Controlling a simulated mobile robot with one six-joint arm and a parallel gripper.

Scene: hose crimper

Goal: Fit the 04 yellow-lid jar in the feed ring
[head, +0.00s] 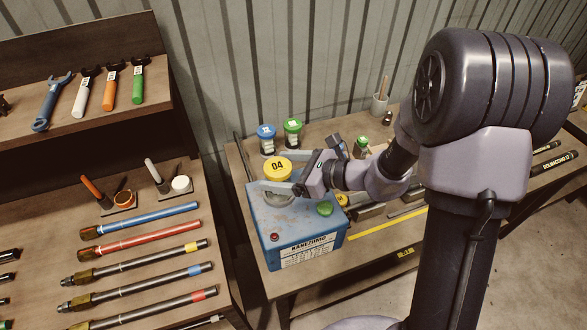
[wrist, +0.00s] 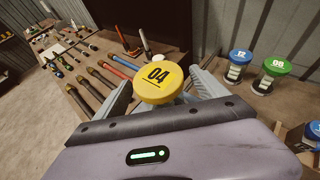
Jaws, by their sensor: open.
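The yellow-lid jar marked 04 (head: 278,168) stands upright at the back of the blue crimper box (head: 262,235). My gripper (head: 275,173) is open, with one finger on each side of the jar. In the wrist view the yellow lid (wrist: 158,80) lies between the spread fingers (wrist: 160,88), with gaps visible beside the lid. A grey round part (head: 275,198) shows on the box top, partly covered by the near finger. The jar's lower body is mostly hidden, so I cannot tell whether it sits in the feed ring.
A blue-lid jar (head: 266,138) and a green-lid jar (head: 292,135) stand behind. A hose rack (head: 140,255) stands at left; a yellow strip (head: 385,223) lies at right.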

